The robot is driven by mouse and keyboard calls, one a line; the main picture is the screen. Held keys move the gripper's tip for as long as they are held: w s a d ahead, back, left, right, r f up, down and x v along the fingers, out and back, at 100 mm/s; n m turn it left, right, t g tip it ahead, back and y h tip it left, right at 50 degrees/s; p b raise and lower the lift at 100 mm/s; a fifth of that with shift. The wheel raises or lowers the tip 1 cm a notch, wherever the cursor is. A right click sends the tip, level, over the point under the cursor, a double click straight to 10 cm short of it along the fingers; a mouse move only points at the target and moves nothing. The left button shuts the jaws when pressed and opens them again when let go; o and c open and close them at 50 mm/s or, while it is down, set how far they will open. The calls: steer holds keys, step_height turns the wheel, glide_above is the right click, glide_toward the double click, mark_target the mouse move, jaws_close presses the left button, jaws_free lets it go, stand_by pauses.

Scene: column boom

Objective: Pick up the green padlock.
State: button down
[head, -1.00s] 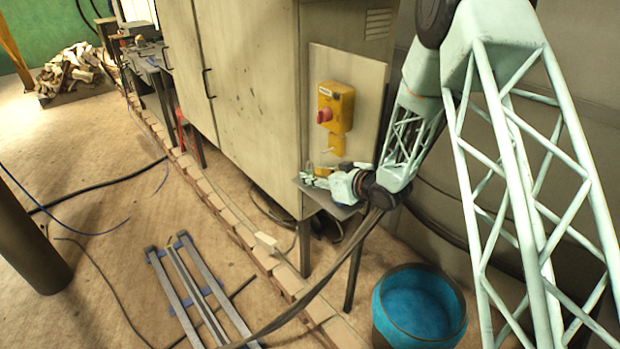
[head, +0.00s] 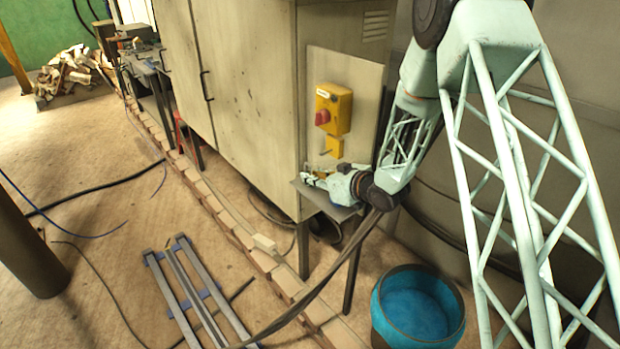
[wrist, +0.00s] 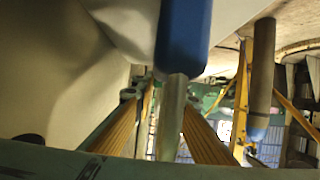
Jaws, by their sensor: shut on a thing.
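My gripper (head: 311,180) is at the small grey shelf on the end of the cabinet, with its fingers pointing left. In the wrist view its two ribbed yellow fingers (wrist: 160,122) lean towards each other.
The grey shelf (head: 340,209) sits under my gripper. A yellow box with a red knob (head: 333,110) is on the panel just above. The tall cabinet (head: 245,100) stands to the left. A blue bucket (head: 418,305) is on the floor below. Metal rails (head: 195,290) lie on the floor.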

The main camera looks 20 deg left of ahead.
steer(key=shift+r+p, duration=0.3)
steer(key=shift+r, duration=1.5)
steer(key=s+d+r, duration=0.1)
steer(key=s+d, duration=0.7)
steer(key=s, duration=0.5)
steer(key=shift+s+d+r, duration=0.15)
steer(key=shift+s+d, duration=0.1)
steer(key=shift+d, duration=0.1)
steer(key=shift+r, duration=0.15)
steer(key=shift+r+p, duration=0.4)
steer(key=shift+r, duration=0.35)
steer(key=shift+r, duration=0.1)
steer(key=shift+a, duration=0.15)
